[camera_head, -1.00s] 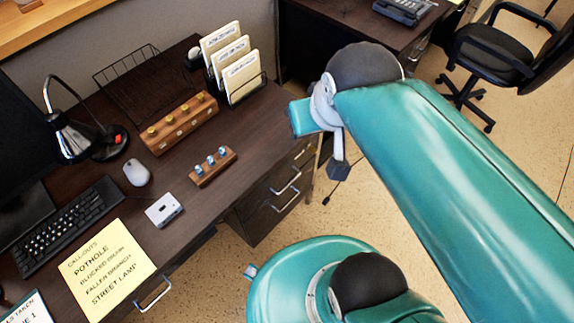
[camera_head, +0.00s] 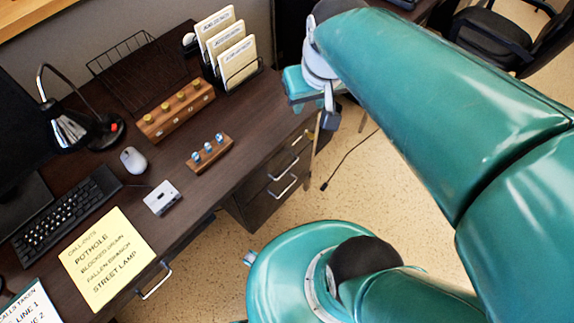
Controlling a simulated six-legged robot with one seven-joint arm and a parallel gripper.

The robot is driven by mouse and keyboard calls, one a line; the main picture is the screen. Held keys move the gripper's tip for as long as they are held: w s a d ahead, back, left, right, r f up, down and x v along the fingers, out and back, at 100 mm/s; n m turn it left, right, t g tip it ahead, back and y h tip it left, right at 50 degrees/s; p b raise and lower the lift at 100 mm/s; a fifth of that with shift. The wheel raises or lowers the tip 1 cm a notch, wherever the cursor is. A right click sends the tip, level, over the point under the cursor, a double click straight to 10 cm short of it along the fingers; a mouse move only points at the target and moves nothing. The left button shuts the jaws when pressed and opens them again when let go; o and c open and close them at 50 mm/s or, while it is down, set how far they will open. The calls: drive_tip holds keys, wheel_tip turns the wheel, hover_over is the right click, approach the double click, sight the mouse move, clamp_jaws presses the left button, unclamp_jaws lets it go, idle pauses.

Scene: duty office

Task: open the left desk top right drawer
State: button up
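The left desk (camera_head: 225,180) is dark brown and fills the left half of the view. Its right pedestal has a stack of drawers with metal bar handles, seen steeply from above. The top right drawer (camera_head: 299,141) is just under the desktop edge and looks closed. A lower drawer handle (camera_head: 284,186) shows beneath it. My gripper (camera_head: 329,121) is small and dark at the end of my teal arm, just right of the upper pedestal front. It appears close to the drawer front; contact cannot be told. Its fingers are too small to read.
A wooden block with blue-topped pegs (camera_head: 209,153), a file rack (camera_head: 234,55), a mouse (camera_head: 133,160) and a keyboard (camera_head: 62,218) are on the desktop. A cable (camera_head: 345,163) lies on open floor right of the pedestal. An office chair (camera_head: 500,35) stands at upper right.

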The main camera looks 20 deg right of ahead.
sight(288, 168)
drive_tip(key=w+d+f+g+y, duration=0.3)
drive_tip(key=w+d+f, duration=0.2)
drive_tip(key=f, duration=0.5)
drive_tip(key=w+d+f+g+y, duration=0.2)
drive_tip(key=w+d+f, duration=0.2)
drive_tip(key=f, duration=0.6)
drive_tip(key=d+f+m+t+y, duration=0.25)
drive_tip(key=f+y, duration=0.25)
drive_tip(key=f, duration=0.8)
drive_tip(key=d+f+m+t+y, duration=0.1)
drive_tip(key=f+m+t+y, duration=0.15)
drive_tip(key=f+y, duration=0.65)
drive_tip(key=a+f+h, duration=0.1)
drive_tip(key=a, duration=0.3)
drive_tip(key=w+a+f+h, duration=0.1)
drive_tip(key=a+f, duration=0.1)
drive_tip(key=a, duration=0.2)
drive_tip(key=w+a+f+h, duration=0.1)
drive_tip(key=a+f, duration=0.1)
drive_tip(key=a, duration=0.3)
drive_tip(key=shift+w+t, duration=0.25)
drive_tip(key=shift+t, duration=0.05)
drive_tip(key=shift+c, duration=0.2)
drive_tip(key=shift+d, duration=0.1)
clamp_jaws()
